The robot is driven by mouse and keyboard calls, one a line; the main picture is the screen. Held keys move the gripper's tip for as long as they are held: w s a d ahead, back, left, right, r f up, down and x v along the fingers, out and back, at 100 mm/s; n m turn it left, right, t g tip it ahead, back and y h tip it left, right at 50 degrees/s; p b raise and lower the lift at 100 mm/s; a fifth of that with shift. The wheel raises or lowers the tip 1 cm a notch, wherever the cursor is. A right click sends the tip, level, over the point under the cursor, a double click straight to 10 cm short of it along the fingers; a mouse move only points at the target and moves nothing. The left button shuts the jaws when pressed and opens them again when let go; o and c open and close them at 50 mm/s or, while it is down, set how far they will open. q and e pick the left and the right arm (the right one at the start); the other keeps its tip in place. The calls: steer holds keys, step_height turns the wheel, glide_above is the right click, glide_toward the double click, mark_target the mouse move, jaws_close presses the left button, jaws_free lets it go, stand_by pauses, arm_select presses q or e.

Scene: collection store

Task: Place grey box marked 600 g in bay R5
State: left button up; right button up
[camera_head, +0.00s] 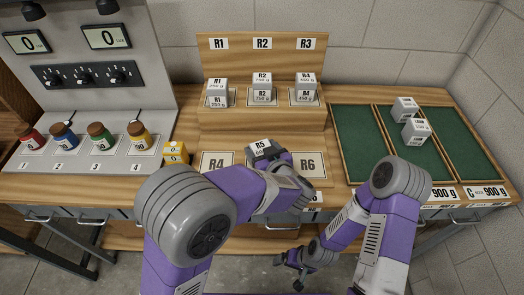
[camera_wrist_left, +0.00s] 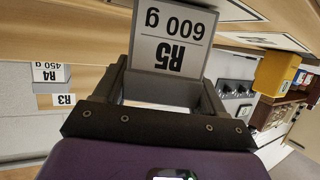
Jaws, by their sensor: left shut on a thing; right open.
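The grey box marked R5 600 g (camera_head: 261,147) is between the R4 card (camera_head: 216,164) and the R6 card (camera_head: 308,166) on the rack's lower step. In the left wrist view the box (camera_wrist_left: 172,38) fills the space between the fingers, its R5 and 600 g print upside down. My left gripper (camera_wrist_left: 168,82) is shut on it; in the head view my arm hides most of that gripper. The bay R5 surface is hidden by box and arm, so I cannot tell whether the box rests there. My right gripper (camera_head: 292,269) is open and empty, low in front of the table.
Marked boxes stand in R1 (camera_head: 216,90), R2 (camera_head: 262,86) and R3 (camera_head: 305,86) on the upper step. A yellow block (camera_head: 175,153) is left of R4. Green trays (camera_head: 358,145) with two pale boxes (camera_head: 416,130) lie right. Several coloured bottles (camera_head: 100,136) stand left.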

arm_select(q)
steer(key=shift+f, duration=0.15)
steer(key=o, duration=1.6)
steer(key=shift+c, duration=0.2)
steer(key=shift+s+d+r, duration=0.15)
steer(key=shift+s+r, duration=0.1)
steer(key=shift+r, duration=0.1)
steer(key=p+v, duration=0.3)
steer(key=v, duration=0.8)
steer(key=shift+s+p, duration=0.15)
steer(key=shift+p, duration=0.15)
steer(key=shift+d, duration=0.15)
